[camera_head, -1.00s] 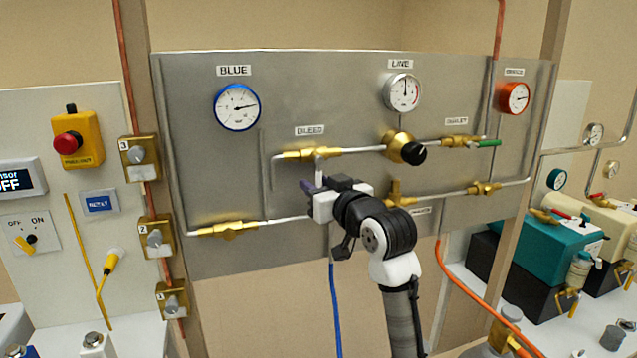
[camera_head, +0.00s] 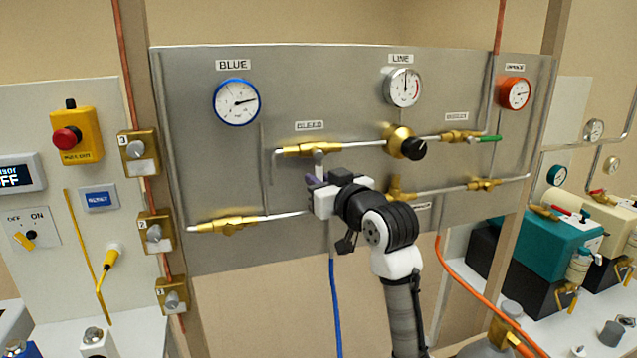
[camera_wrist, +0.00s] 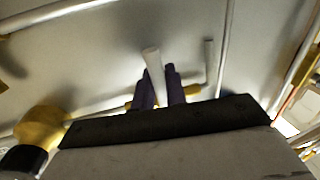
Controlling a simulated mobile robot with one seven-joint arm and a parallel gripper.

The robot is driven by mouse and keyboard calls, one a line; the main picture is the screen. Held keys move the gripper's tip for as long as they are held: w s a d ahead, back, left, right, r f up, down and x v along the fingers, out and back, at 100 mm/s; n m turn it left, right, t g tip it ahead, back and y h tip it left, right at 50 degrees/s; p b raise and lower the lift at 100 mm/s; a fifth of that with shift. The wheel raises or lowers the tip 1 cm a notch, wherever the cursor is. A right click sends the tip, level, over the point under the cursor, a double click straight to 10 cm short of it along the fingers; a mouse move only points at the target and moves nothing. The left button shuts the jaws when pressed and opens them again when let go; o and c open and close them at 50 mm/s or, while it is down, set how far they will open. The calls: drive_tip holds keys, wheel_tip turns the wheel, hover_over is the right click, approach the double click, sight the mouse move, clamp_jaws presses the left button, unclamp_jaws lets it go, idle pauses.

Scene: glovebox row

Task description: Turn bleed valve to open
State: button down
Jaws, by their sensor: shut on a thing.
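The bleed valve (camera_head: 308,151) is a brass fitting on the pipe under the BLEED label on the grey panel. Its pale lever (camera_head: 319,160) hangs down from the fitting, its lower end partly hidden by my gripper. My gripper (camera_head: 314,181) is just below the valve, with its purple fingers shut on the lever. In the wrist view the pale lever (camera_wrist: 152,62) stands between the two purple fingers (camera_wrist: 160,88). The exact contact is partly hidden.
The grey panel (camera_head: 215,130) carries a blue-rimmed gauge (camera_head: 236,102), a line gauge (camera_head: 403,87) and an orange-rimmed gauge (camera_head: 514,94). A black-knobbed brass regulator (camera_head: 405,143) is right of the valve. A lower brass valve (camera_head: 222,227) is at left. A blue hose (camera_head: 336,300) hangs below.

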drive_tip(key=d+n+b, duration=0.1)
drive_tip(key=n, duration=0.2)
drive_tip(key=d+r+n+h+b, duration=0.1)
drive_tip(key=n, duration=0.2)
drive_tip(key=w+d+r+n+g+b, duration=0.1)
drive_tip(key=n, duration=0.1)
drive_tip(key=shift+w+d+n+h, duration=0.1)
drive_tip(key=shift+d+n+h, duration=0.25)
drive_tip(key=shift+n+h, duration=0.05)
idle(0.4)
drive_tip(key=c, duration=1.5)
unclamp_jaws()
